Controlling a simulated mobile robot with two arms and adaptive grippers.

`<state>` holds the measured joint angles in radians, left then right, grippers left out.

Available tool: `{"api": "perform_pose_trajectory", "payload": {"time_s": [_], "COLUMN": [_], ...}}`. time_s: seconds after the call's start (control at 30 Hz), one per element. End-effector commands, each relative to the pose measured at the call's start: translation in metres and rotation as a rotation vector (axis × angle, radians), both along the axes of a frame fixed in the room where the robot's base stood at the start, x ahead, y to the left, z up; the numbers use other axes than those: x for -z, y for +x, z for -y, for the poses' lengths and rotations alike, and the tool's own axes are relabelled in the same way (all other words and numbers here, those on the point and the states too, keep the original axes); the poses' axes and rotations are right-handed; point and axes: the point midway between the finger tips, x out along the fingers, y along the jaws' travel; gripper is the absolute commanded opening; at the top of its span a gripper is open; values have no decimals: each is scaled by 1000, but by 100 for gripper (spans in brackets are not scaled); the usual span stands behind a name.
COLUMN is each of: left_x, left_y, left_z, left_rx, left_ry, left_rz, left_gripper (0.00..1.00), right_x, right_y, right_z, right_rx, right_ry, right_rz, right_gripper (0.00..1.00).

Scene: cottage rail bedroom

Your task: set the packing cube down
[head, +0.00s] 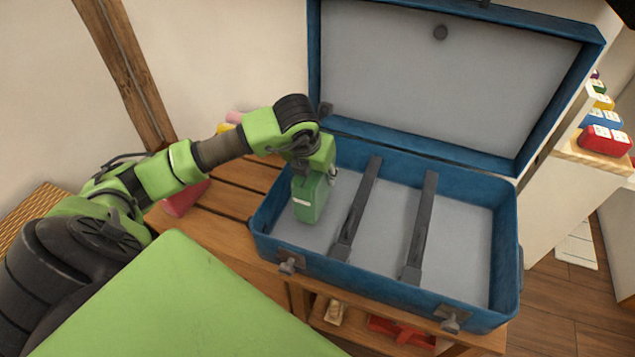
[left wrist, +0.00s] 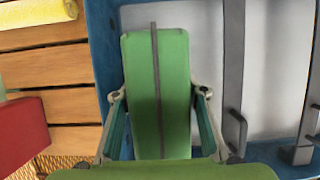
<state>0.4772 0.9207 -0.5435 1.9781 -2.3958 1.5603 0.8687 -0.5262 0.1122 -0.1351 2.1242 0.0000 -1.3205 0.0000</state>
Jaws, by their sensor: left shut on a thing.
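The green packing cube (head: 311,198) is in the left part of the open blue suitcase (head: 505,243), over its grey floor. In the left wrist view the packing cube (left wrist: 158,95) has a dark strip along its middle. My left gripper (head: 318,178) is shut on it, and the wrist view shows the gripper (left wrist: 160,100) fingers along both its sides. I cannot tell whether the cube touches the suitcase floor. My right gripper is not in view.
Two dark straps (head: 420,225) cross the suitcase floor to the right of the cube. The lid (head: 450,75) stands open behind. The suitcase rests on a slatted wooden bench (head: 215,199). A red thing (left wrist: 20,133) and a yellow roll (left wrist: 38,12) lie left of it.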

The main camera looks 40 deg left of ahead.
Motion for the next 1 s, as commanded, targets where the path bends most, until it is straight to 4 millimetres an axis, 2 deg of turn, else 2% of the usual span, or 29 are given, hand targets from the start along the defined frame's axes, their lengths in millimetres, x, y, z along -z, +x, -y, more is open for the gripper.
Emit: {"api": "perform_pose_trajectory", "payload": {"time_s": [0.1, 0.23, 0.77, 0.8, 0.83, 0.87, 1.0], "left_x": [19, 34, 38, 39, 39, 39, 39], "left_y": [4, 4, 4, 4, 4, 4, 4], "left_z": [-3, -2, -3, -3, -3, -3, -3], "left_rx": [0, 0, 0, 0, 0, 0, 0], "left_ry": [0, 0, 1, 1, 1, 1, 1], "left_rz": [-3, -1, 1, -1, -1, -1, -1], "left_gripper": [9, 9, 9, 45, 53, 56, 56], "right_x": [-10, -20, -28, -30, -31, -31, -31], "right_y": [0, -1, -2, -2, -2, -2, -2], "right_z": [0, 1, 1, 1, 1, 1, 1], "right_rx": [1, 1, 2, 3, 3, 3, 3], "right_ry": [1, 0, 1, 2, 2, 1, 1], "right_rz": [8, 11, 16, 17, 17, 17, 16], "right_gripper": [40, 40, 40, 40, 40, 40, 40]}}
